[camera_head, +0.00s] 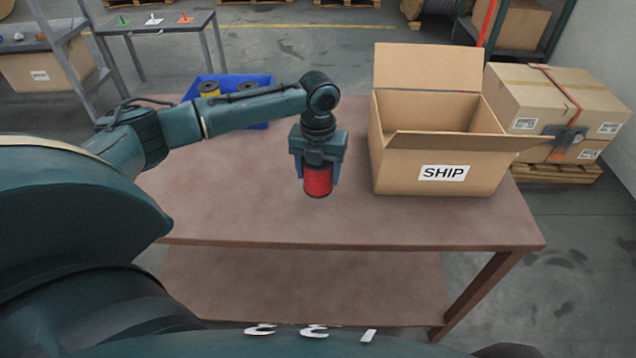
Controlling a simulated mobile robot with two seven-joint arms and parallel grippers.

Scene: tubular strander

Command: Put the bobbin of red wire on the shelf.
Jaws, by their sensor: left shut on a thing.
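The bobbin of red wire (318,182) is upright near the middle of the brown table (235,215). My left gripper (318,168) points down and is shut on it from above, with a finger at each side. The gripper hides the bobbin's top. I cannot tell whether the bobbin's base touches the tabletop or is a little above it. The table has a lower shelf (300,285), which looks bare where it shows. A grey shelf unit (40,45) stands at the far left, with small items on it. My right gripper is not in view.
An open cardboard box (410,178) marked SHIP stands right of the bobbin. A blue bin (262,80) with bobbins is behind my left arm. A small stand (160,25) holds several coloured pieces. Strapped cartons (550,105) stand on a pallet at right. The table's front middle is clear.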

